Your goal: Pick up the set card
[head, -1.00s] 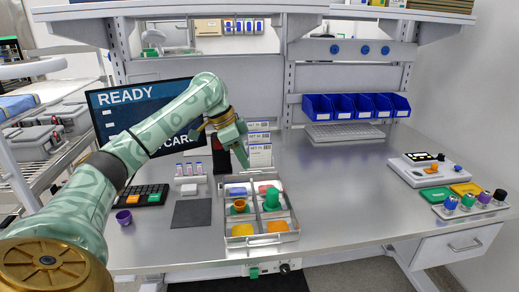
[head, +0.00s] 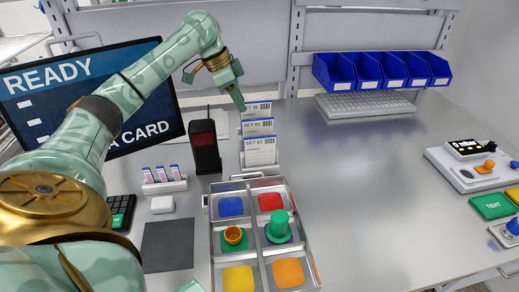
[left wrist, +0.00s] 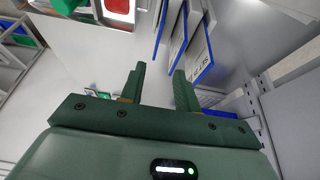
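Several white set cards with blue top edges stand upright in a row in a holder at the back of the table: a rear card (head: 258,108), a middle card (head: 258,127) and a front card (head: 261,151). My left gripper (head: 239,104) points down just left of the rear card. In the left wrist view, my left gripper's fingers (left wrist: 157,88) are apart with nothing between them. Cards (left wrist: 198,52) stand beyond the fingertips, toward the upper right. Contact is not visible. My right gripper is not in view.
A divided metal tray (head: 257,216) with coloured pieces stands in front of the cards. A black device (head: 204,146) with a red screen stands left of them. A monitor (head: 95,92) is at the left, blue bins (head: 382,70) at the back right.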

